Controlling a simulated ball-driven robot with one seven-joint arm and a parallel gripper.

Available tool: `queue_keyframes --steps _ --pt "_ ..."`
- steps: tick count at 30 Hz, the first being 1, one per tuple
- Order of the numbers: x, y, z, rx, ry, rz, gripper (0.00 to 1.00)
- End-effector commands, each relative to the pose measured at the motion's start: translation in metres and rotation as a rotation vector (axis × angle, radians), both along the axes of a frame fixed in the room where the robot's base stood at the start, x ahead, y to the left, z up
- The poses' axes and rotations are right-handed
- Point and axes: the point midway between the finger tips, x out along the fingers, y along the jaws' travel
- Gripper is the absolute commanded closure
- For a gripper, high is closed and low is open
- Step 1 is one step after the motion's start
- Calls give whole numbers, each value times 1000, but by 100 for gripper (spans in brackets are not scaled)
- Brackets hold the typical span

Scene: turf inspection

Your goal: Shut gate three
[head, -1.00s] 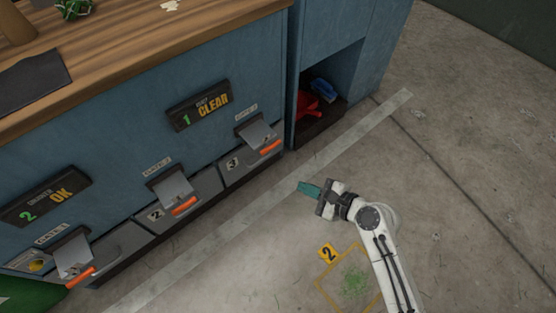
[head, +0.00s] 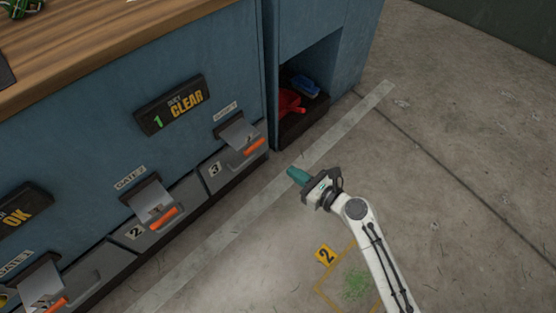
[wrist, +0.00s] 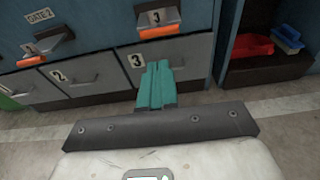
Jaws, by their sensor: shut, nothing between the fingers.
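Gate three (head: 238,133) is a grey metal flap with an orange front grip (head: 255,147), on the blue cabinet wall. It juts outward above the drawer marked 3 (head: 228,172). In the wrist view the gate (wrist: 158,17) is at the top centre, with its orange grip beyond the fingertips. My gripper (head: 297,175) has teal fingers pressed together, empty. It is right of and below gate three in the head view, apart from it. In the wrist view the fingers (wrist: 157,85) point toward the drawer marked 3.
Gate two (head: 153,203) and another gate (head: 42,287) jut out similarly to the left. An open cubby at right holds a red item (head: 290,102) and a blue brush-like item (head: 305,86). A yellow floor marker numbered 2 (head: 325,255) lies near my arm. The concrete at right is clear.

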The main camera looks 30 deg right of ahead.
Motion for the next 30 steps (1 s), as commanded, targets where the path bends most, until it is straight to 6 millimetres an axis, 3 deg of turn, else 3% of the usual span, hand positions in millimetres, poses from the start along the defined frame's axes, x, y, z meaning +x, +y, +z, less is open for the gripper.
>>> queue_keyframes --steps 18,24,30 --pt "102 35 -25 0 -2 3 100" --pt "120 40 -27 -1 0 1 100" --pt "125 41 -26 0 0 1 100"
